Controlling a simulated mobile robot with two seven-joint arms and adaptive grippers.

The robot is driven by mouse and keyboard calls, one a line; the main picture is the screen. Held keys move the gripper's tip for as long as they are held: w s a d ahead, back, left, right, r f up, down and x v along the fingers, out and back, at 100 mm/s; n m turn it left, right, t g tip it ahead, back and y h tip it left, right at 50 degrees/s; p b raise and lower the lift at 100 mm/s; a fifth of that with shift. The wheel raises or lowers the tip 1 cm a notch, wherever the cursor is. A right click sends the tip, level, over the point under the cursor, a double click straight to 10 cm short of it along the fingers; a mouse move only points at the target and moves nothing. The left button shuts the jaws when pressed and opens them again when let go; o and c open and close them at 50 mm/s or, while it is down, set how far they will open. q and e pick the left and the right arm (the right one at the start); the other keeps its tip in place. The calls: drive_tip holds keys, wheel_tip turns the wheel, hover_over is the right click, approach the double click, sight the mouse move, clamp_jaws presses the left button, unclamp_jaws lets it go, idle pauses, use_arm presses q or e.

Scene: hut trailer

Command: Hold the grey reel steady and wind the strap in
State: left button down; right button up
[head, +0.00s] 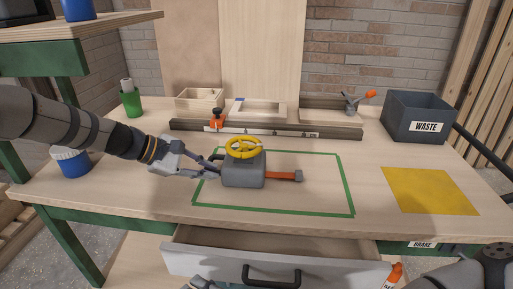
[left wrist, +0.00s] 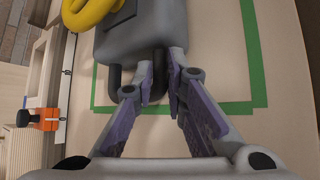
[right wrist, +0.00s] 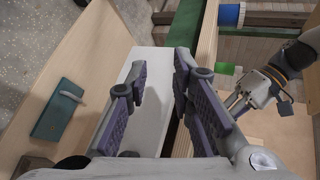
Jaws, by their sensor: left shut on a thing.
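The grey reel (head: 243,171) stands on the bench inside a green taped rectangle, with a yellow wheel (head: 244,147) on top. A short orange strap (head: 281,175) lies out from its right side and ends in a grey end piece (head: 298,175). My left gripper (head: 214,169) is at the reel's left side, shut on its black handle (left wrist: 116,80). The reel's body also shows in the left wrist view (left wrist: 140,35). My right gripper (right wrist: 160,78) is open and empty, low in front of the bench near the open drawer, away from the reel.
The drawer (head: 280,262) stands open below the bench front. A waste bin (head: 417,117) and yellow mat (head: 430,190) are at the right. A rail with an orange clamp (head: 216,117) runs behind the reel. A blue tub (head: 70,162) is at the left.

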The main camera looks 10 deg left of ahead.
drive_tip(key=w+d+r+m+t, duration=0.25)
drive_tip(key=w+r+t, duration=0.2)
drive_tip(key=w, duration=0.45)
drive_tip(key=m+t+h, duration=0.5)
drive_tip(key=m, duration=0.1)
approach(260, 144)
drive_tip(key=x, duration=0.6)
drive_tip(key=f+x, duration=0.1)
drive_tip(key=x, duration=0.3)
drive_tip(key=shift+w, duration=0.15)
drive_tip(key=shift+r, duration=0.1)
drive_tip(key=shift+c, duration=0.3)
clamp_jaws()
